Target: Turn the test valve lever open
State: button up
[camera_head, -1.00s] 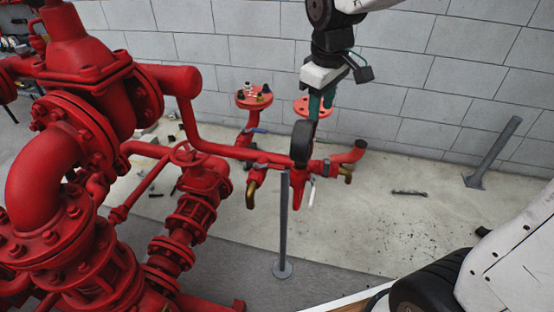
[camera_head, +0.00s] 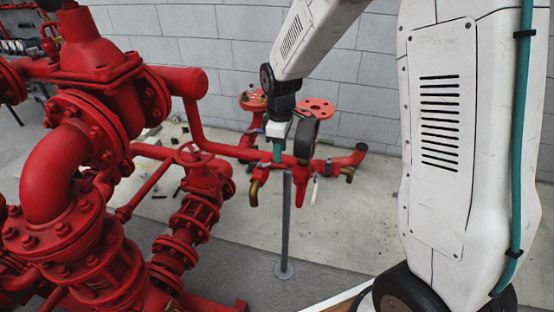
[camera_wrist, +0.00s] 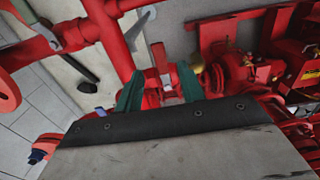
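My gripper (camera_head: 277,157) points down over the red horizontal pipe (camera_head: 236,151), left of a dark round gauge-like disc (camera_head: 305,138). In the wrist view its two teal fingers (camera_wrist: 160,88) are apart, with red pipework and a small pale piece (camera_wrist: 166,80) between or below them. I cannot tell whether they touch it. A pale lever (camera_head: 314,191) hangs below the pipe to the right of the grey post; a similar pale lever (camera_wrist: 139,27) shows beyond the fingers in the wrist view. Which lever is the test valve's is unclear. A brass outlet (camera_head: 254,191) hangs left of the post.
A thin grey post (camera_head: 286,225) stands in front of the pipe. Red flanges (camera_head: 315,108) rise behind it. Large red pump pipework (camera_head: 75,150) fills the left. A block wall (camera_head: 225,60) is behind; pale floor (camera_head: 345,225) is clear to the right.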

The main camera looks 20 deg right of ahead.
aim_at(280, 165)
jog(key=shift+f, duration=2)
